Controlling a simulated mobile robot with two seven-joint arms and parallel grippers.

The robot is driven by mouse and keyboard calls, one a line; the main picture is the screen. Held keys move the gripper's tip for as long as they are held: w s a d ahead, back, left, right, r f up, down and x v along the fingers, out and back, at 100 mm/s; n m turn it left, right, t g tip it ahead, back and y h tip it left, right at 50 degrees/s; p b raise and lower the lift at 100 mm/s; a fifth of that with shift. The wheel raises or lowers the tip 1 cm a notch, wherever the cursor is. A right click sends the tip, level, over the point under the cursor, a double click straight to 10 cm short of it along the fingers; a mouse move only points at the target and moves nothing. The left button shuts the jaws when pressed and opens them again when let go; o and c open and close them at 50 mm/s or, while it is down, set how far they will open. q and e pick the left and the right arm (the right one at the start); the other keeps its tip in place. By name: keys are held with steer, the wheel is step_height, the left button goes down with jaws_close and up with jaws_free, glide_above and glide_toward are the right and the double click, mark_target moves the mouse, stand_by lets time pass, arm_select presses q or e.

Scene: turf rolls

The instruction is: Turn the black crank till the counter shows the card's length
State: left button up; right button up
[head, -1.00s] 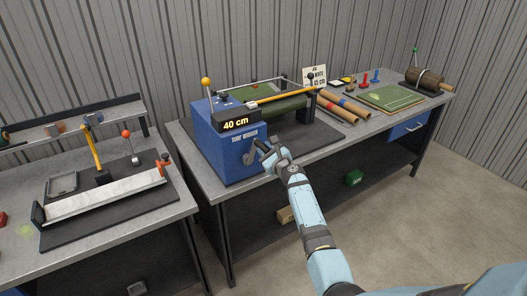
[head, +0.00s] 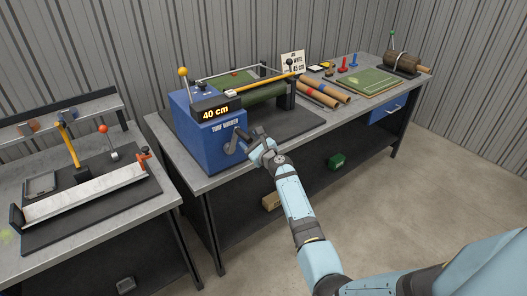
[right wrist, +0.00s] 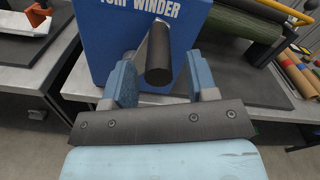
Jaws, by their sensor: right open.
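The blue turf winder (head: 208,135) stands on the bench, and its counter (head: 215,112) reads 40 cm. The black crank (head: 231,147) is on its front face; its dark round handle (right wrist: 158,62) points toward me in the right wrist view. The card (head: 292,62) stands behind the winder and appears to read 45 cm in small print. My right gripper (head: 252,140) is open in front of the crank. In the right wrist view its two blue fingers (right wrist: 159,82) stand on either side of the handle, with gaps showing. My left gripper is out of view.
Brown rolls (head: 322,95) and a green turf mat (head: 366,81) lie right of the winder. A yellow bar runs along the winder's top. A second bench (head: 75,245) with a white trough (head: 85,194) is at left. The floor in front is free.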

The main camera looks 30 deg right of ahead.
steer(key=s+d, duration=0.1)
steer(key=s, duration=1)
steer(key=shift+s, duration=0.25)
steer(key=s+a+f+n+g+y, duration=0.1)
steer(key=s+a+f+n+g, duration=0.1)
steer(key=s+a+f+n, duration=0.45)
steer(key=s+a+f+n+g, duration=0.35)
steer(key=s+f+n, duration=0.45)
steer(key=n, duration=0.4)
steer(key=s+a+f+n, duration=0.1)
steer(key=s+a+n, duration=0.4)
steer(key=s+n, duration=0.2)
steer(key=s+a+f+n+g+y, duration=0.1)
steer(key=s+a+f+n, duration=0.1)
steer(key=s+a+n, duration=0.3)
steer(key=s+n, duration=0.3)
steer(key=s, duration=0.3)
steer(key=shift+s+a, duration=0.2)
steer(key=shift+s, duration=0.05)
steer(key=shift+g, duration=0.25)
